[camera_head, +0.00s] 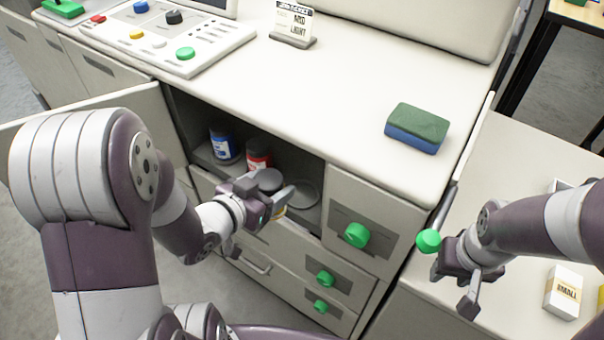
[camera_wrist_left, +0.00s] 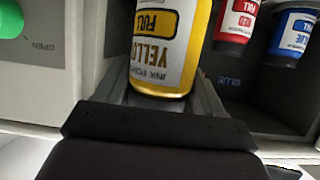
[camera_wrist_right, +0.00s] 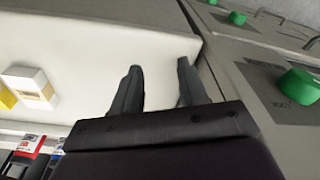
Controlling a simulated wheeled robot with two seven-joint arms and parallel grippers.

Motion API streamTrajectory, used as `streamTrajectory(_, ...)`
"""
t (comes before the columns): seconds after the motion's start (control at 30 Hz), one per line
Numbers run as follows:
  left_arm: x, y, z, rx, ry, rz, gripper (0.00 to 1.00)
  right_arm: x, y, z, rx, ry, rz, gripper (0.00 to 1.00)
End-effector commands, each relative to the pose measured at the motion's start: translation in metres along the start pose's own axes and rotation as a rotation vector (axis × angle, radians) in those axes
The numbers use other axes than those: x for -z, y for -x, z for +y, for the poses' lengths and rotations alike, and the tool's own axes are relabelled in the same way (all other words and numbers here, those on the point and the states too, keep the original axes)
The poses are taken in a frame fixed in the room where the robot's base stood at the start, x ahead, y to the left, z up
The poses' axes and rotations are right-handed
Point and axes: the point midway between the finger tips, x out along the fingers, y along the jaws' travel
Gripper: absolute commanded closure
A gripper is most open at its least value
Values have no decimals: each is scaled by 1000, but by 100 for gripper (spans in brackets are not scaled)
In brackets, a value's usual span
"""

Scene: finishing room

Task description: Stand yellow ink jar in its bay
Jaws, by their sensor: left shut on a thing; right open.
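The yellow ink jar (camera_wrist_left: 168,45) is between the fingers of my left gripper in the left wrist view, its label reading yellow and full. In the head view my left gripper (camera_head: 275,203) reaches into the open compartment (camera_head: 310,165) under the counter, and the arm and fingers hide most of the jar. A red jar (camera_head: 258,160) and a blue jar (camera_head: 222,146) stand in the compartment to the left; they also show in the left wrist view as red (camera_wrist_left: 236,22) and blue (camera_wrist_left: 292,38). My right gripper (camera_wrist_right: 155,85) is open and empty above the side counter.
A round recess (camera_head: 306,192) shows right of my left gripper. Green knobs (camera_head: 356,235) are on the cabinet front. A green and blue sponge (camera_head: 416,129) lies on the counter. A small box (camera_head: 563,292) is on the side counter.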

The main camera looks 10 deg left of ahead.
Motion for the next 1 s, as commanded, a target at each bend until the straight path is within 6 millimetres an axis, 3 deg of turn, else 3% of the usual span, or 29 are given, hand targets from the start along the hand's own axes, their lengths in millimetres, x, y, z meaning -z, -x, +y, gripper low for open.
streamTrajectory(0.03, 6, -17, 2, -8, -7, 3, 76, 0, -3, 0, 0, 0, 0, 57)
streamTrajectory(0.2, 26, -63, 0, -3, -2, 0, 76, 0, -3, 0, 0, 0, 0, 57)
streamTrajectory(0.4, 42, -101, 0, -1, 0, 1, 76, 0, -2, 0, 0, 0, 0, 57)
streamTrajectory(0.87, -19, -124, -1, 0, 2, -4, 76, -2, -17, 0, 0, 0, 0, 57)
streamTrajectory(1.0, -23, -131, -1, 1, 0, 0, 76, -2, -16, 0, 0, 0, 0, 57)
